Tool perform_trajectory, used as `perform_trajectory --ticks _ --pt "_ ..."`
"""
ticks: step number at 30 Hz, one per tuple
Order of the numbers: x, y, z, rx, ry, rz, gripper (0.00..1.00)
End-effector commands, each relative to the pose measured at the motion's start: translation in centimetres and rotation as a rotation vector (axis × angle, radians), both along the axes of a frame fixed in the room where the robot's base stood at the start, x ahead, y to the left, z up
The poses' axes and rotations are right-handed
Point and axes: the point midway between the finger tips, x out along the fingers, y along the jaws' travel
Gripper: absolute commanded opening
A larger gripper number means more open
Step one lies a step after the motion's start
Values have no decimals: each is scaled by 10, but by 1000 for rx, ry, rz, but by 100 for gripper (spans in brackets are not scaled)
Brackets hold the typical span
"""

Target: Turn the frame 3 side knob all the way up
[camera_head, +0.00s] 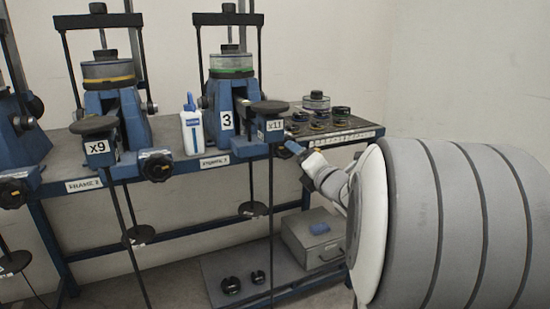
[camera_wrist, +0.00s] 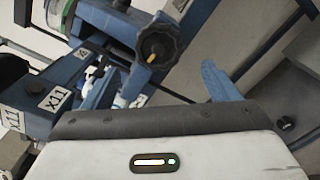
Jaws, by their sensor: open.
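Frame 3 (camera_head: 222,97) is a blue lever frame with a white "3" label (camera_head: 226,121) and an x11 plate at its arm end. In the wrist view, a black lobed knob (camera_wrist: 160,40) with a yellow mark sits on blue metal near the X11 label (camera_wrist: 55,98); I take it as the frame 3 side knob. The mark points down in that picture. In the head view this knob is not clearly visible. My gripper (camera_wrist: 162,66) is open, its blue fingers to either side below the knob. Contact cannot be told. My gripper also shows in the head view (camera_head: 291,148), beside the x11 plate.
A white and blue bottle (camera_head: 191,127) stands left of frame 3. Frame 2 with its black knob (camera_head: 156,167) is farther left. A tray of round weights (camera_head: 345,137) lies on the bench behind my gripper. A grey box (camera_head: 312,242) sits on the lower shelf.

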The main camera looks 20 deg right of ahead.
Motion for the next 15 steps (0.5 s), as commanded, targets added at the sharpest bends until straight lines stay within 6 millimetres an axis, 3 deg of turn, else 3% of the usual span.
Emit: perform_trajectory --ticks 5,15 --pt "16 1 2 -4 -2 5 82" --pt "67 4 3 -1 1 4 82"
